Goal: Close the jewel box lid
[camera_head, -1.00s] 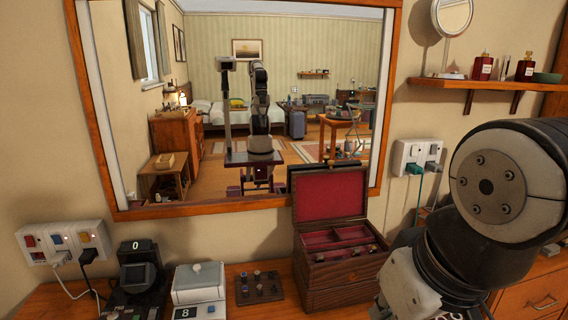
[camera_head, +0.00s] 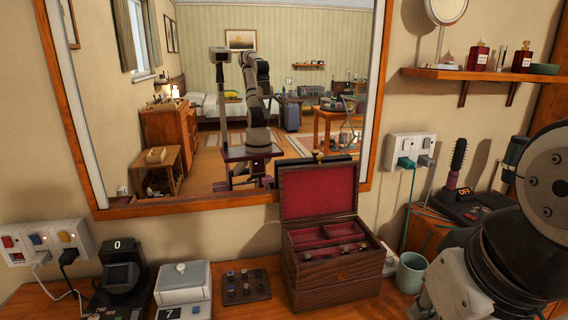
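The jewel box (camera_head: 340,275) is dark wood and stands on the dresser top below the mirror. Its lid (camera_head: 320,190) is open and upright, with a red lining facing me. The red-lined compartments inside hold several small items at the front. My arm is at the right edge, to the right of the box and apart from it. My gripper is not visible; it is outside the frame or hidden by the arm.
A mug (camera_head: 411,272) stands right of the box. A hairbrush (camera_head: 456,165) and a dark device are farther right. Left of the box are a small peg board (camera_head: 243,288), a white lidded box (camera_head: 183,290) and a dark device (camera_head: 122,272). The mirror (camera_head: 225,205) hangs close behind the lid.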

